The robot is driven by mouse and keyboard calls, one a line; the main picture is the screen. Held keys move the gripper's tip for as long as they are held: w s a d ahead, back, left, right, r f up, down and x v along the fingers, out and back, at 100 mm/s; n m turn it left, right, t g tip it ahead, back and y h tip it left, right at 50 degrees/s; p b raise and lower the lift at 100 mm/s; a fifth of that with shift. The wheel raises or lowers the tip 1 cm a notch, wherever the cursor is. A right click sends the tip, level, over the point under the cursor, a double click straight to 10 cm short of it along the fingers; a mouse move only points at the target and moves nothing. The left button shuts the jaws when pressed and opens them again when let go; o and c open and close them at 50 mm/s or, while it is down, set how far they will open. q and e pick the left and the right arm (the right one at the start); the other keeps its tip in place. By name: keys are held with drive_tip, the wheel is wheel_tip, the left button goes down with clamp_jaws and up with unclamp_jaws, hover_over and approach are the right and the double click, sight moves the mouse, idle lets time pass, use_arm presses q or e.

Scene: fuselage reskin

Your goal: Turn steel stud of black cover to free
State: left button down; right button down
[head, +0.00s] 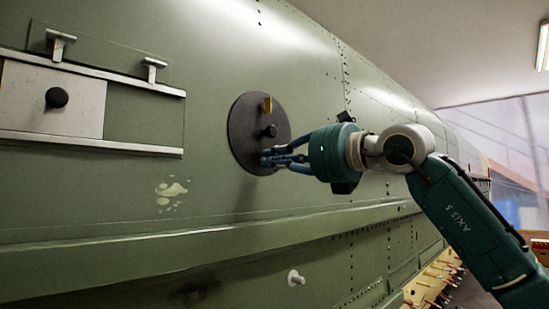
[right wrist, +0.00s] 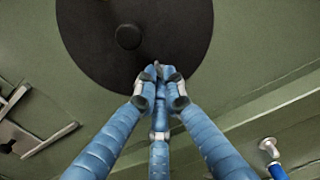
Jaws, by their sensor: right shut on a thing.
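The black cover (head: 243,137) is a round dark disc on the green fuselage skin. It also fills the top of the right wrist view (right wrist: 95,45). It carries a dark central knob (head: 269,131) and a brass-coloured stud (head: 267,105) near its top. My right gripper (head: 267,158) is at the lower part of the cover, below the knob. Its blue fingers are closed together at the cover's lower edge in the right wrist view (right wrist: 158,75), shut on the steel stud. The fingers hide the stud almost wholly. My left gripper is not in view.
At left, a pale panel (head: 30,98) with a black knob (head: 57,97) sits between two rails, with two T-shaped handles (head: 61,42) above. A white peg (head: 296,277) sticks out below the ledge (head: 150,255). The skin around the cover is clear.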

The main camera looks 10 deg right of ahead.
drive_tip(key=shift+n, duration=0.6)
drive_tip(key=c, duration=1.8)
unclamp_jaws()
drive_tip(key=shift+c, duration=0.2)
drive_tip(key=shift+s+d, duration=0.1)
drive_tip(key=v, duration=1.1)
drive_tip(key=shift+s+d, duration=0.2)
drive_tip(key=shift+s, duration=0.15)
drive_tip(key=shift+f, duration=0.15)
